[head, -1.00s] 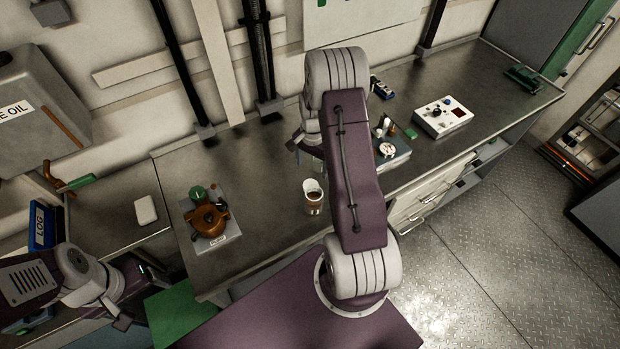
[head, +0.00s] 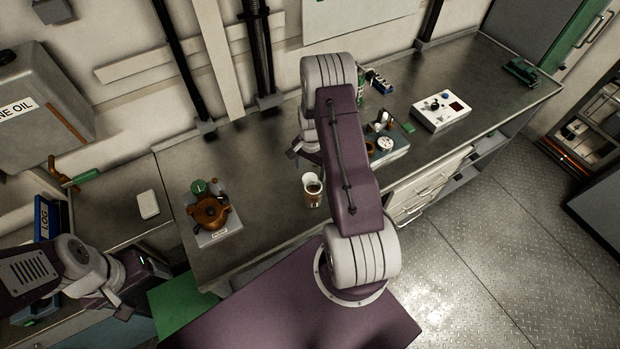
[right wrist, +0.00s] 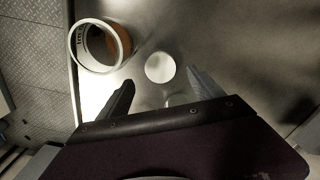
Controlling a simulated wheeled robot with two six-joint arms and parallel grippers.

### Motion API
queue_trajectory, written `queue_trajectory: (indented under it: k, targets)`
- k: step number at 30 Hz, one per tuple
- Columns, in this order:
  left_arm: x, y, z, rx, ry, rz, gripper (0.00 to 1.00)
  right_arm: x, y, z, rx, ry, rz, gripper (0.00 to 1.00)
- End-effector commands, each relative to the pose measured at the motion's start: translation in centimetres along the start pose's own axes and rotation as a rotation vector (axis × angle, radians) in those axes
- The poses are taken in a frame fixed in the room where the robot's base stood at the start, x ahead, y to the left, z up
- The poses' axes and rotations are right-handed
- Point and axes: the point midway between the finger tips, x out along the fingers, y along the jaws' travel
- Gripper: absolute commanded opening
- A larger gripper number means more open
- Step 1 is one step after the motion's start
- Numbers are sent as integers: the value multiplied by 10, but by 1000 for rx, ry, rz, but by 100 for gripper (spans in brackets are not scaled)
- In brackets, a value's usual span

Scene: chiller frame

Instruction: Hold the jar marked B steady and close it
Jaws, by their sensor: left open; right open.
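No letter B is readable in either view. My right gripper (right wrist: 160,80) is open, its two dark fingers apart. In the right wrist view a small pale round disc (right wrist: 160,67) shows between and just beyond its fingertips; I cannot tell whether it is a lid or a jar top. In the head view my right gripper (head: 299,153) hangs over the bench, partly hidden by its own arm. An open cup-like container (head: 312,190) with a white rim stands close to it; it also shows in the right wrist view (right wrist: 100,46). My left gripper (head: 147,290) is open and empty, low at left.
A brown pot-like fixture (head: 208,212) with a green knob sits on a grey plate at left. A white control box (head: 440,110) and a small tray with several items (head: 388,150) are at right. The bench between fixture and cup is clear.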

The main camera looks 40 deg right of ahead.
Motion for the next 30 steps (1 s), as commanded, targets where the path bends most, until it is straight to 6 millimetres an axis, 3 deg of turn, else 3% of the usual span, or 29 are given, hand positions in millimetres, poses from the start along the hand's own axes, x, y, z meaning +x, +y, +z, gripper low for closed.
queue_trajectory:
  k: [3,7,18,19,25,26,30]
  targets:
    - [-18,0,-2,0,0,0,77,16,0,6,-2,-4,4,76]
    - [-19,0,-2,0,0,0,77,35,-1,4,-1,-2,2,76]
    - [-18,0,-2,0,0,0,77,40,-1,4,0,-1,1,76]
    - [-18,0,-2,0,0,0,77,40,-1,4,0,-1,1,73]
    - [-18,0,-2,0,0,0,77,40,-1,4,0,-1,1,17]
    - [-18,0,-2,0,0,0,77,40,-1,4,0,0,1,12]
    - [-18,0,-2,0,0,0,77,40,-1,4,0,0,1,12]
